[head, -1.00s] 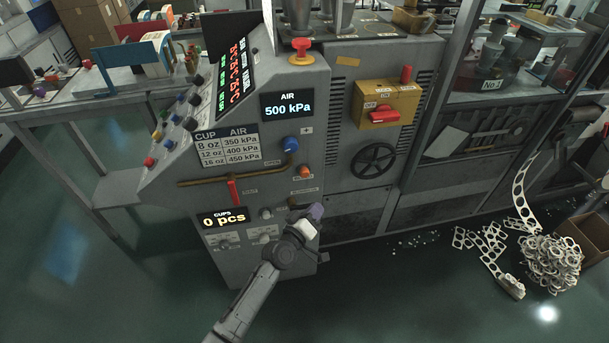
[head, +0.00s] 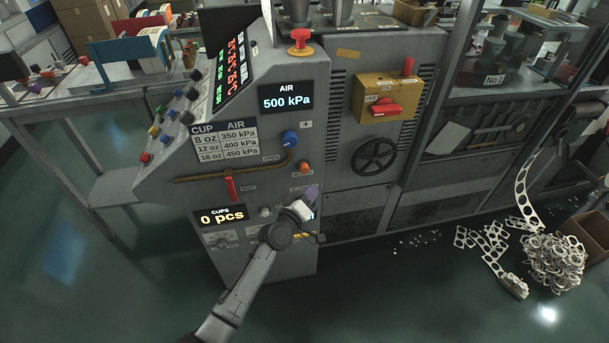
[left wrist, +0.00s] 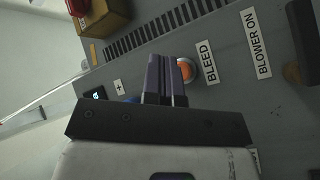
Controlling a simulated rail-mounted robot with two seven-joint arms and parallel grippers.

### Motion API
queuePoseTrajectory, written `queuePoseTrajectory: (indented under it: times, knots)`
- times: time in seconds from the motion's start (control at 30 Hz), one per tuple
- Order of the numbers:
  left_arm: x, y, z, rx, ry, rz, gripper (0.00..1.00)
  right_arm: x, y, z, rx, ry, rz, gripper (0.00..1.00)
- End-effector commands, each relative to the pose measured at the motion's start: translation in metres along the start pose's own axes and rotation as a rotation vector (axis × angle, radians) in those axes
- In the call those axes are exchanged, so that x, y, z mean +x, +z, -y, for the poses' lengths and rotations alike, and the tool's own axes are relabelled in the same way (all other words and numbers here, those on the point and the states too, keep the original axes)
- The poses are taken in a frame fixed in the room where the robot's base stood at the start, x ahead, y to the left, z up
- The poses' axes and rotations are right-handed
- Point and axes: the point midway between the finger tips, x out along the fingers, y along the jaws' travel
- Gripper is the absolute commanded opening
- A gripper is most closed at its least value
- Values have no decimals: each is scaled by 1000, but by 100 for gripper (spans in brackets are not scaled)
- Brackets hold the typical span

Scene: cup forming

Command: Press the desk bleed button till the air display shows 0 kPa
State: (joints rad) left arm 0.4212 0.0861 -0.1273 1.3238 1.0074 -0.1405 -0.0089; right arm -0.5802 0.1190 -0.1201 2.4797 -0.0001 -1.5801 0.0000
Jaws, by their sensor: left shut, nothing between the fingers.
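The orange bleed button (head: 304,168) sits on the front of the grey machine cabinet, below the blue knob (head: 290,138). The air display (head: 287,97) above reads 500 kPa. My left gripper (head: 312,191) is shut and empty, with its purple-grey fingertips just below the button in the head view. In the left wrist view the closed fingers (left wrist: 165,62) partly cover the orange button (left wrist: 187,71), beside the BLEED label (left wrist: 207,62). I cannot tell whether they touch it. My right gripper is not in view.
A red-handled valve (head: 230,187) on a brown pipe is left of my arm. A red mushroom button (head: 300,42) tops the cabinet. A yellow switch box (head: 386,96) and black handwheel (head: 373,156) are to the right. Scrap lies on the floor at right.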

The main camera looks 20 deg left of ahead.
Motion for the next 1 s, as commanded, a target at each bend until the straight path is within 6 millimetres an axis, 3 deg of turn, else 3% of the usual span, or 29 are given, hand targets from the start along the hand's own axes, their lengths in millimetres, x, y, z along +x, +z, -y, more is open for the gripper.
queuePoseTrajectory:
  times: [0.03,0.4,1.0]
  knots:
    - [4,-1,7,1,0,-2,0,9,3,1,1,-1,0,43]
    - [27,-18,21,-1,1,0,0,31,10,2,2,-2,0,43]
    - [31,-23,23,-1,0,1,0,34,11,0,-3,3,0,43]
